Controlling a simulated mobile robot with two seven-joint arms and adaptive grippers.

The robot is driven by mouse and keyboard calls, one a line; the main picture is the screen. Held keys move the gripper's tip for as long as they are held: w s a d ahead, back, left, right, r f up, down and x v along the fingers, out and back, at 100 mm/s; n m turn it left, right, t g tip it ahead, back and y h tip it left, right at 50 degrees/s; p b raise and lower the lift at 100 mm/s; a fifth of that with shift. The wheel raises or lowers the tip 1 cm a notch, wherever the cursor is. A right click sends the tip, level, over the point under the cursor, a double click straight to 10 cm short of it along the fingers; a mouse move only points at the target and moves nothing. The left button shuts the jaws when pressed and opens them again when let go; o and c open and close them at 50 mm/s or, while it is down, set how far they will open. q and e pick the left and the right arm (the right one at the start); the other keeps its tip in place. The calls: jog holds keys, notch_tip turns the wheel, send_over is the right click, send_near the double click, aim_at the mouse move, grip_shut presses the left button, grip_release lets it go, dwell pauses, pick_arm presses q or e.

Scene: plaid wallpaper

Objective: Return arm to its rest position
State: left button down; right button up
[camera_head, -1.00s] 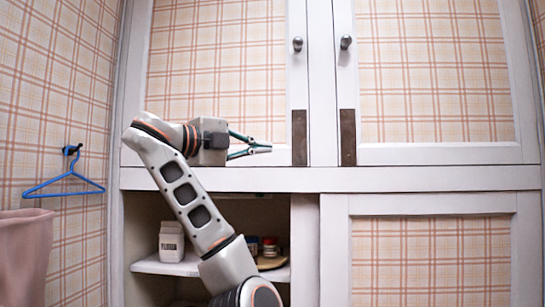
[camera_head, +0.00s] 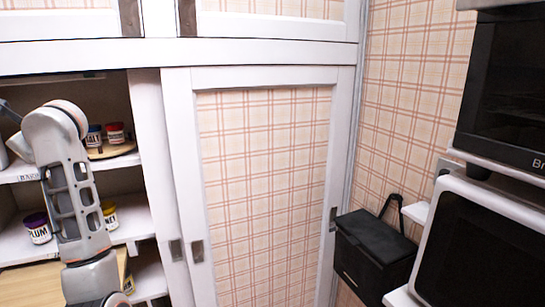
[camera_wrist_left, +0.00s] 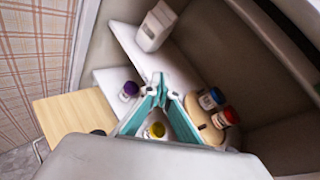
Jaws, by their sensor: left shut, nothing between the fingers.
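My left arm (camera_head: 72,190) rises at the left of the head view, bent at the top, in front of the open cupboard. Its gripper is not clearly visible there. In the left wrist view the teal fingers of my left gripper (camera_wrist_left: 165,88) come together, shut and empty, pointing into the cupboard shelves. A yellow-lidded jar (camera_wrist_left: 155,130) shows between the finger bases, beyond them. My right arm and gripper are not in view.
Shelves hold a purple-lidded jar (camera_head: 38,228), a blue-lidded jar (camera_head: 94,136) and a red-lidded jar (camera_head: 115,133) on a round wooden board (camera_head: 112,151). A white carton (camera_wrist_left: 154,27) stands on a shelf. A black box (camera_head: 372,250) and ovens (camera_head: 480,245) stand at right.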

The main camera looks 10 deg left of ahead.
pick_arm(q)
jog(key=s+d+f+m+g+y, duration=0.25)
jog(key=s+m+y, duration=0.2)
jog(key=y, duration=0.25)
jog(key=w+d+f+m+t+y, duration=0.2)
jog(key=w+d+m+t+y, duration=0.1)
jog(key=d+m+t, duration=0.85)
jog(key=w+d+f+m+t+h, duration=0.1)
jog(key=d+f+m+t+h, duration=0.3)
jog(key=d+f+m+h, duration=0.8)
jog(key=w+d+f+m+t+h, duration=0.2)
jog(key=d+f+m+t+h, duration=0.5)
jog(key=m, duration=1)
jog(key=s+d+f+m+g+h, duration=0.3)
jog(key=s+d+f+m+g, duration=0.15)
jog(key=f, duration=0.55)
jog(key=s+d+f+m+g+h, duration=0.25)
jog(key=s+f, duration=0.25)
jog(key=f, duration=0.4)
jog(key=s+d+f+m+g+h, duration=0.2)
jog(key=s+d+f+m+g, duration=0.25)
jog(key=f, duration=0.55)
jog(key=s+d+f+m+g, duration=0.1)
jog(key=s+f+g, duration=0.3)
jog(key=s+f, duration=0.4)
jog(key=shift+s+d+f+m+p, duration=0.15)
jog(key=shift+s+f+m+p, duration=0.4)
jog(key=shift+s, duration=0.7)
jog(key=shift+r, duration=0.2)
